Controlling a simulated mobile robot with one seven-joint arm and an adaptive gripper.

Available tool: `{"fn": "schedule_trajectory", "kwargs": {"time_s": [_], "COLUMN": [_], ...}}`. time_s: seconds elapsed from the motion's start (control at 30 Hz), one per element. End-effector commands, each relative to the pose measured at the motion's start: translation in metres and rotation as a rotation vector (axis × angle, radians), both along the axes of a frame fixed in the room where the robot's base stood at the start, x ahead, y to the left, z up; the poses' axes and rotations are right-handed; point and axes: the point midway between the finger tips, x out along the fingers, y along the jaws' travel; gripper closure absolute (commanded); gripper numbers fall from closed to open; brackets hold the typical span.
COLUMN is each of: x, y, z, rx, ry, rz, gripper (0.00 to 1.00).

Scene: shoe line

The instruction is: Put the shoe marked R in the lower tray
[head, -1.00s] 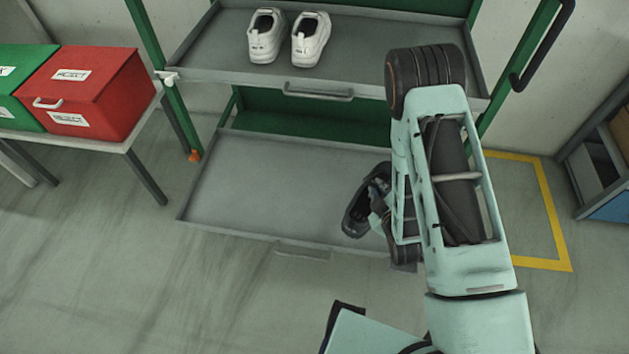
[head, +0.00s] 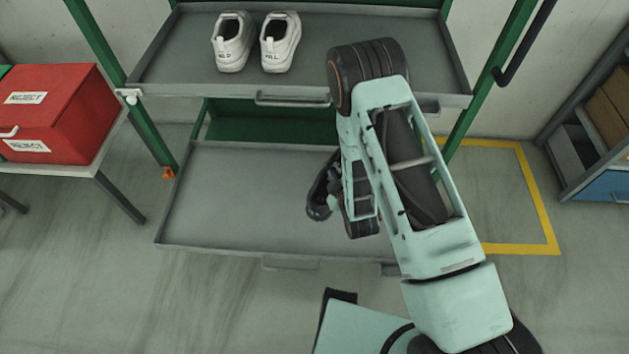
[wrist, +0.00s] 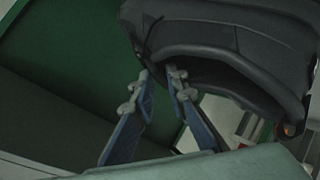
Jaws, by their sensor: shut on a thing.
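My gripper (wrist: 160,75) is shut on a dark shoe (wrist: 225,50), its fingers at the shoe's opening edge. In the head view the dark shoe (head: 318,203) hangs tilted over the right part of the lower tray (head: 215,215), partly hidden by my arm. I cannot tell how high above the tray it is. No R mark can be read on it. The lower tray is grey, and its visible left and middle parts are empty. A pair of white shoes (head: 279,45) stands on the upper tray (head: 180,70), with small marks on their heels too small to read surely.
Green posts (head: 152,125) and the upper tray's front edge with its handle (head: 292,101) frame the space above the lower tray. A red reject box (head: 60,115) sits on a table at the left. A shelf unit (head: 590,150) stands at the right.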

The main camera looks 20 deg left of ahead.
Motion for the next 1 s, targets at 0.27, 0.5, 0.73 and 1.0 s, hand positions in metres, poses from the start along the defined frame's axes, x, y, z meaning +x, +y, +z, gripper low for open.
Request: {"fn": "schedule_trajectory", "kwargs": {"time_s": [0.27, 0.5, 0.73, 1.0], "x": [0.015, 0.021, 0.024, 0.024], "y": [0.044, 0.061, 0.071, 0.070], "z": [-0.039, -0.058, -0.074, -0.100], "rx": [0.003, 0.002, 0.002, 0.003], "ry": [-0.002, -0.004, -0.002, -0.002], "rz": [0.002, 0.000, 0.000, 0.000], "gripper": [1.00, 1.00, 1.00, 1.00]}}
